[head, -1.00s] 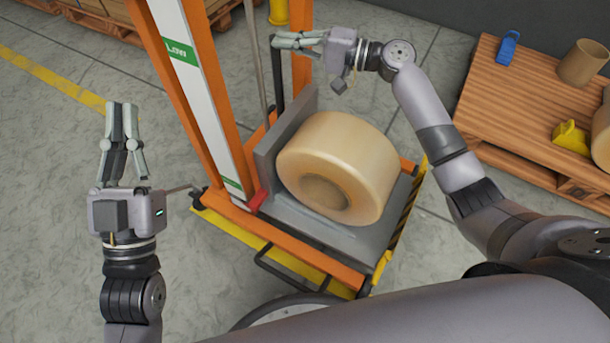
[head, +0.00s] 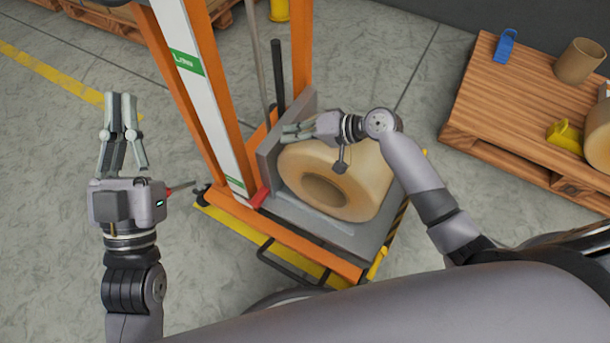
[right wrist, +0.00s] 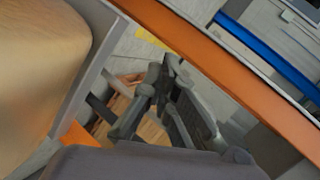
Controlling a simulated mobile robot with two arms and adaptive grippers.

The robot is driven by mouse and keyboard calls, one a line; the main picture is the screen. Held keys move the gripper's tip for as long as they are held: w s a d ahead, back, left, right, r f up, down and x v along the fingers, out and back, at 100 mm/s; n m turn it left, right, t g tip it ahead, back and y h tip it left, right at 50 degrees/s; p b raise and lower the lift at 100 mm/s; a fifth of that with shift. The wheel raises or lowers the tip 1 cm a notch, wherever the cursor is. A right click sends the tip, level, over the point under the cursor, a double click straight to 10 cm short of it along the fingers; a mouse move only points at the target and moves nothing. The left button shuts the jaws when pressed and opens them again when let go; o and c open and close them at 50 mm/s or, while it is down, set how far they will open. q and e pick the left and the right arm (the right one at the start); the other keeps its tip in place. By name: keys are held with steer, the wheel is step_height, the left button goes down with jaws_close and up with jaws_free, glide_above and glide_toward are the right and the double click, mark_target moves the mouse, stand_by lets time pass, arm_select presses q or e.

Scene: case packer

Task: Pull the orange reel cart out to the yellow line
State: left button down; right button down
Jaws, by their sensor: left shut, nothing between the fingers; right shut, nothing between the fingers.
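The orange reel cart (head: 300,243) stands in the middle of the head view, with an orange and white mast and a grey platform. A large tan reel (head: 360,203) lies tilted on the platform against a grey back plate; it also fills the left of the right wrist view (right wrist: 40,60). My right gripper (head: 287,131) is shut and empty, above the reel's upper left part near the back plate. It partly hides the reel. My left gripper (head: 122,97) is shut and empty, over the floor left of the mast. A yellow floor line (head: 50,72) runs at the upper left.
A wooden pallet (head: 480,125) at the right bears a blue item (head: 505,46), a brown core (head: 579,61), a yellow item (head: 565,134) and another reel at the edge. Bare grey floor lies left of the cart. A dark upright post (head: 278,75) stands behind the back plate.

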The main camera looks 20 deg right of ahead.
steer(key=s+f+n+g+h+p, duration=0.1)
steer(key=s+f+n+h+p, duration=0.1)
steer(key=s+f, duration=0.5)
steer(key=shift+s+d+f+h+p, duration=0.25)
steer(key=shift+s+d+h+p, duration=0.1)
steer(key=shift+s+h, duration=0.45)
steer(key=shift+s, duration=0.1)
